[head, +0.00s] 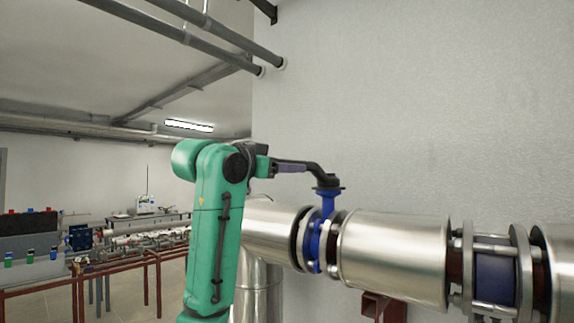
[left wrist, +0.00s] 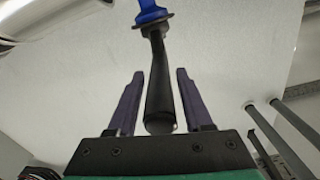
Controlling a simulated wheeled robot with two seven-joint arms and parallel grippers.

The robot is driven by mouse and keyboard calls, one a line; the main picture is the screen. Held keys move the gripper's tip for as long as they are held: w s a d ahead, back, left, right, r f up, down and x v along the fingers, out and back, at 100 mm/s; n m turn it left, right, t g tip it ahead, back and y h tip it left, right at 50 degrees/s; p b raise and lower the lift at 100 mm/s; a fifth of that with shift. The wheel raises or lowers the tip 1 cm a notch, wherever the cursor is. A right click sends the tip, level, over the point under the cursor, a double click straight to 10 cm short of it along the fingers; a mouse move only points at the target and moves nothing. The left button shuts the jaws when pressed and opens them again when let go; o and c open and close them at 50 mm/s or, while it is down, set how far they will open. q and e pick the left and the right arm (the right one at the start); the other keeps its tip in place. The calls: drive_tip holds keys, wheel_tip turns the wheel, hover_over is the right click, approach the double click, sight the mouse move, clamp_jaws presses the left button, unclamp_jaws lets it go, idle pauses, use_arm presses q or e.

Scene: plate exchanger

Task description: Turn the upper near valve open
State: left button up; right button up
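The valve has a blue body (head: 326,232) clamped between flanges in the silver pipe, with a black lever handle (head: 322,174) on top. The handle bends and reaches left toward my left gripper (head: 283,167). In the left wrist view the black handle (left wrist: 160,95) points into the space between the two purple fingers of the left gripper (left wrist: 160,74). The fingers are open around the handle, with a gap visible on both sides. The blue neck of the valve (left wrist: 152,10) shows at the top there. My right gripper is not in view.
A thick silver pipe (head: 393,258) runs to the right along the white wall (head: 430,110). Another flanged blue section (head: 495,278) sits at the lower right. Red frames (head: 125,262) with equipment stand at the far left. Grey pipes (head: 215,40) hang overhead.

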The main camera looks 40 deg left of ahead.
use_arm(q)
clamp_jaws()
drive_tip(key=shift+s+r, duration=0.1)
idle(1.1)
